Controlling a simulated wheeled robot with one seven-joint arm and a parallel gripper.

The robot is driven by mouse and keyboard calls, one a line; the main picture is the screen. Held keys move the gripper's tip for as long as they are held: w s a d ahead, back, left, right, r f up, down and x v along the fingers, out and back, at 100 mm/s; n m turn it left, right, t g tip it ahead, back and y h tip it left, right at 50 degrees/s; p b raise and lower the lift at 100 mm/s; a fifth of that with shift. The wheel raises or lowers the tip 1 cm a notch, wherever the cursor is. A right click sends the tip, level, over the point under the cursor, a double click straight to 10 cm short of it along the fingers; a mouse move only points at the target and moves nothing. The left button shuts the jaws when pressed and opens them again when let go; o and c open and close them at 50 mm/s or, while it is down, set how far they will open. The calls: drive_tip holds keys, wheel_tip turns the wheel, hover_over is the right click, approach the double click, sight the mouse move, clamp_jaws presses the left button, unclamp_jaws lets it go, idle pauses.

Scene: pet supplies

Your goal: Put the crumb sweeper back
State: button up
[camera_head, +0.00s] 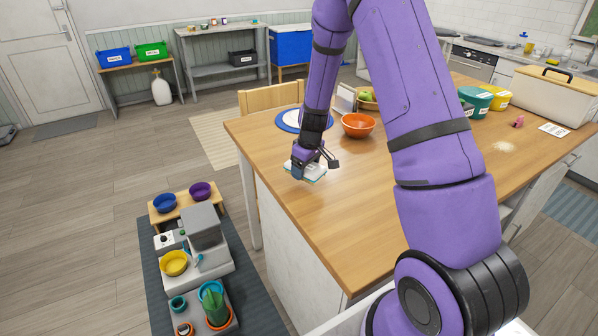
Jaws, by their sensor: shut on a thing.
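My gripper (300,174) is over the left part of the wooden counter top, near its left edge. It is shut on a small pale, flat thing with a teal edge, which looks like the crumb sweeper (317,174). The fingers and wrist hide part of it. I cannot tell whether it touches the wood or is just above it. A pale patch of crumbs (503,147) lies on the right part of the counter (390,210).
An orange bowl (358,125) and a blue-rimmed plate (289,122) are behind my gripper. Teal (476,101) and yellow (497,97) tubs and a white bin (543,93) stand at the back right. The counter's front is clear. A low feeding station (205,262) stands on the floor left.

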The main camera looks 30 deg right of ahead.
drive_tip(key=w, duration=0.3)
drive_tip(key=shift+w+f, duration=0.25)
drive_tip(key=shift+w, duration=0.05)
drive_tip(key=shift+f, duration=1.65)
drive_tip(key=shift+f, duration=0.15)
drive_tip(key=o, duration=1)
drive_tip(key=shift+o, duration=0.2)
